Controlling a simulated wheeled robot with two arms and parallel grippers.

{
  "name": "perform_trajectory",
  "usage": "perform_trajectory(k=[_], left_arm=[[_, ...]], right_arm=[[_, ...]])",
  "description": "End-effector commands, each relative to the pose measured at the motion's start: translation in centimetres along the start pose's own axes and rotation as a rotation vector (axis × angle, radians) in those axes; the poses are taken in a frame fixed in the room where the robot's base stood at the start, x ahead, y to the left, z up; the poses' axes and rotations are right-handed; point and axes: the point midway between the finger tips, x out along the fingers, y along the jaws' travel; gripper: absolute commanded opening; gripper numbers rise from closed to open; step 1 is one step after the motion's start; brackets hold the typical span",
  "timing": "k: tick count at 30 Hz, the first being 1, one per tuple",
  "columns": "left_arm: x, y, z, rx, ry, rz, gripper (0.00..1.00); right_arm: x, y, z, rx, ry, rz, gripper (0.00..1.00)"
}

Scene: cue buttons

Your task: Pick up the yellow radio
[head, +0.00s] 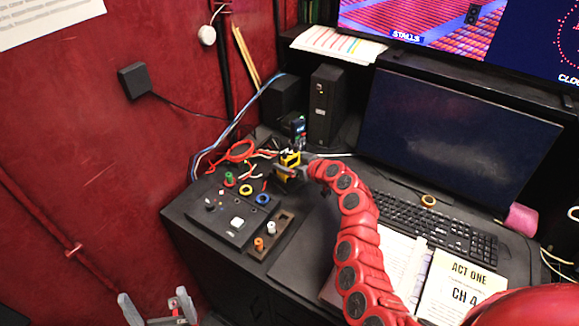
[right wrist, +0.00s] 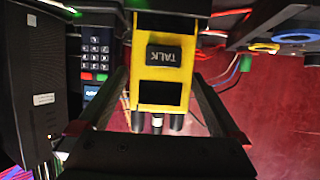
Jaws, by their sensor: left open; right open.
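The yellow radio (right wrist: 160,60) has a black TALK button and stands out in the right wrist view. In the head view the yellow radio (head: 290,158) is small and partly hidden by my right gripper (head: 284,171) at the end of the red arm. In the right wrist view my right gripper (right wrist: 160,80) is open, with a finger on either side of the radio; contact cannot be told. My left gripper (head: 158,308) is open and empty at the lower left of the head view, far from the radio.
A black button panel (head: 224,218) with coloured rings lies left of the radio. A blue-screened handset (head: 298,126) and a black tower (head: 325,105) stand behind. Red cable (head: 240,150) lies close by. A keyboard (head: 440,228), monitor (head: 455,130) and papers fill the right.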

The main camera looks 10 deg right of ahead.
Motion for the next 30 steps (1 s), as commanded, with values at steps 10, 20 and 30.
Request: perform_trajectory(k=[10, 20, 30], left_arm=[[0.08, 0.00, -0.01, 0.000, 0.000, 0.000, 1.00], [0.08, -0.01, -0.01, 0.000, 0.000, 0.000, 1.00], [0.08, 0.00, -0.01, 0.000, 0.000, 0.000, 1.00]], right_arm=[[0.21, 0.02, 0.00, 0.000, 0.000, 0.001, 0.96], [0.21, 0.00, 0.00, 0.000, 0.000, 0.000, 0.37], [0.21, -0.02, -0.04, 0.001, 0.001, 0.000, 0.12]])
